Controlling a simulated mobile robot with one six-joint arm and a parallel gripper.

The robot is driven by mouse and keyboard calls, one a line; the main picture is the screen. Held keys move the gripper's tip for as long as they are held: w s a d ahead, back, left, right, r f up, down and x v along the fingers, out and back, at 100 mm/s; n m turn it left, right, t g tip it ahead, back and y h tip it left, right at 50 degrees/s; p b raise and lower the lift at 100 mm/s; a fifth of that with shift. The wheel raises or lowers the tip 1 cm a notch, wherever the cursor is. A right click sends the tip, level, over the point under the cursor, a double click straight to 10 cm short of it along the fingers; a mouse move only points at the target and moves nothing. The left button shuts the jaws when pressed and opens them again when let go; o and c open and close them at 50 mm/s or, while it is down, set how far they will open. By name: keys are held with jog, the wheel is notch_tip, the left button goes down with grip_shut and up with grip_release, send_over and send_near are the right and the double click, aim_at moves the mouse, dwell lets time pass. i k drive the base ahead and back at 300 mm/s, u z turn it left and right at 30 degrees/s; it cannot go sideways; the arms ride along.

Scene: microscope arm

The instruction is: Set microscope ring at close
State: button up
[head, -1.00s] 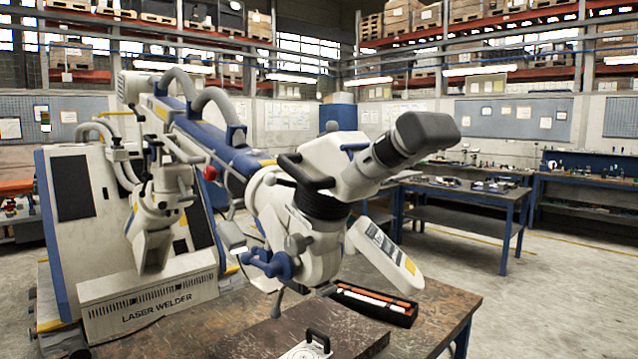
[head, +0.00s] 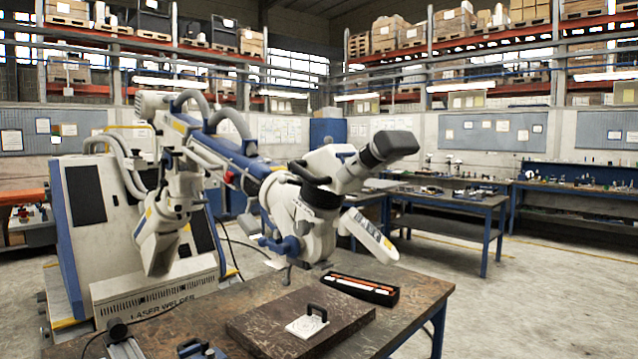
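The microscope head (head: 335,165) is cream white with a dark grey eyepiece (head: 388,148) pointing up to the right. It hangs at the end of the blue and white arm of the laser welder, above the workbench. A black ring (head: 318,197) sits around the lower part of the head, under the black handle bars. It is small in the head view, and I cannot read any mark or setting on it. Blue knobs (head: 280,245) are on the lower left of the head. My gripper is not in view.
The workbench (head: 415,290) carries a dark brown slab (head: 265,325), a white plate with a black handle (head: 307,321) and a black tray of orange and white rods (head: 385,293). The laser welder (head: 150,300) stands at left. Open floor (head: 540,300) lies at right.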

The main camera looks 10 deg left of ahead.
aim_at(321, 198)
jog(key=u, duration=0.15)
jog(key=i, duration=0.9)
jog(key=z, duration=0.05)
